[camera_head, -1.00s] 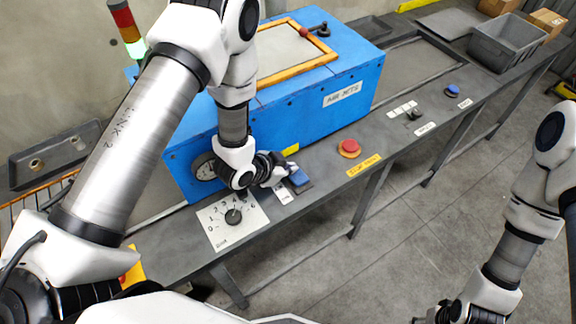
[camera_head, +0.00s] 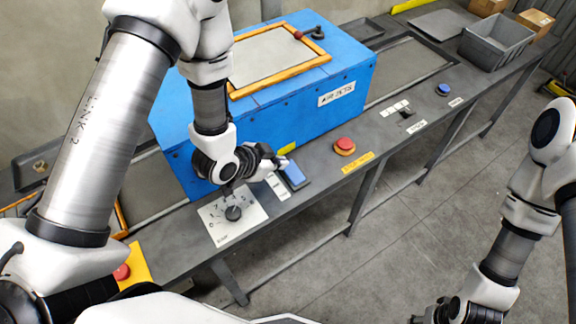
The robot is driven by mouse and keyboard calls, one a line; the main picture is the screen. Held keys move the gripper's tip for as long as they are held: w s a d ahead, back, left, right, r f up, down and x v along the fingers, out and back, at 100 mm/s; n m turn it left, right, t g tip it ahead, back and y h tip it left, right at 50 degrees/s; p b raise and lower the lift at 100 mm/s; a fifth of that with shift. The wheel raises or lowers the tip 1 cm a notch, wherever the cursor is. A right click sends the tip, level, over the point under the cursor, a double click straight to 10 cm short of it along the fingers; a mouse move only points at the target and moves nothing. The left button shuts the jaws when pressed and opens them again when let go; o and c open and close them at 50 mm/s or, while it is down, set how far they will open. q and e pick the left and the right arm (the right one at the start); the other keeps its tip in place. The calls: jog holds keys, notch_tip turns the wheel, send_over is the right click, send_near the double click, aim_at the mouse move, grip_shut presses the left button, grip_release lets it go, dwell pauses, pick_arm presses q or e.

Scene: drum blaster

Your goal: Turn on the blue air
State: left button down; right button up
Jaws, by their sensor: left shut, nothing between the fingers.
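A blue rectangular switch (camera_head: 295,175) sits on a dark base on the grey bench top, in front of the blue box labelled AIR JETS (camera_head: 330,82). A small white label (camera_head: 277,187) lies at its left; its print is too small to read. My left gripper (camera_head: 281,162) is shut and empty, with its tips at the upper left edge of the switch. I cannot tell whether they touch it. My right gripper (camera_head: 424,316) is low at the bottom edge, partly cut off, far from the bench controls.
A numbered dial (camera_head: 233,213) on a white plate sits left of the switch. A red stop button (camera_head: 345,145) is to its right. Farther along are a small black switch (camera_head: 407,114), a round blue button (camera_head: 443,89) and a grey bin (camera_head: 497,45). Another red button (camera_head: 122,272) is at lower left.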

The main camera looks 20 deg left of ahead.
pick_arm(q)
jog(key=a+v, duration=0.1)
jog(key=v, duration=0.2)
jog(key=b, duration=0.4)
send_over(293, 165)
jog(key=s, duration=0.3)
jog(key=f, duration=0.6)
jog(key=shift+w+a, duration=0.2)
jog(key=shift+a, duration=0.1)
jog(key=f, duration=0.1)
jog(key=f+p, duration=0.1)
jog(key=shift+w+a+f, duration=0.1)
jog(key=shift+a+f, duration=0.15)
jog(key=shift+f, duration=0.05)
jog(key=shift+a+f, duration=0.15)
jog(key=shift+f, duration=0.4)
pick_arm(e)
jog(key=f, duration=0.3)
jog(key=shift+w+f, duration=0.25)
jog(key=shift+f, duration=0.05)
